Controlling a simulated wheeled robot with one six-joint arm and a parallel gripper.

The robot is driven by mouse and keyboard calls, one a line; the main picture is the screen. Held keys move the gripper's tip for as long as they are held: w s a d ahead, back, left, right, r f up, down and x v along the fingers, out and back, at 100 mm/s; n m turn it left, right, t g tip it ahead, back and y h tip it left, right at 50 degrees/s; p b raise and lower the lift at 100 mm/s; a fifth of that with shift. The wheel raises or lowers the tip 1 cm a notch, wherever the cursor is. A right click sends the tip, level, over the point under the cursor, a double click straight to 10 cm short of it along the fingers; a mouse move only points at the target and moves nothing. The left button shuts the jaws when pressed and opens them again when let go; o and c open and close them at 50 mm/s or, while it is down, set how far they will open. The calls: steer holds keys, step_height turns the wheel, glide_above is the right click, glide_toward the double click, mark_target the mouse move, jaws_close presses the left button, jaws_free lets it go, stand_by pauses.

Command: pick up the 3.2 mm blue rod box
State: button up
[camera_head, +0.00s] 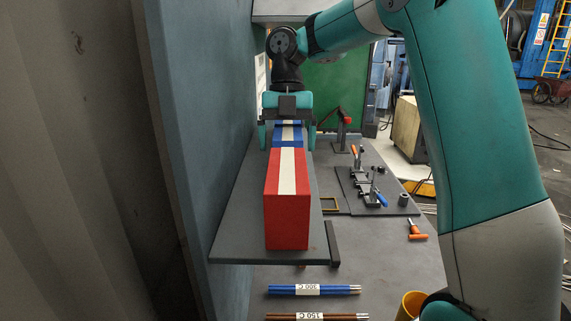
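The blue box (288,142) with a white stripe along its top stands on the grey shelf, directly behind a red box of the same striped kind. Only its top and upper part show; the red box hides the rest. Any size marking on it is too small to read. My gripper (287,137) is at the far part of the blue box, pointing down, with one finger at each side. The fingers look wider apart than the box, so it appears open around it. Contact with the box cannot be made out.
The red box (288,218) stands close in front. A blue-grey wall (215,120) runs along the left. Clamps and tools (373,190) lie on a dark plate at right. Blue rods (285,289) and brown rods (285,317) lie on the table below the shelf.

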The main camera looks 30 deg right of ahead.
steer(key=shift+s+f, duration=0.1)
steer(key=shift+f, duration=0.1)
steer(key=c, duration=1.6)
steer(key=shift+r, duration=0.15)
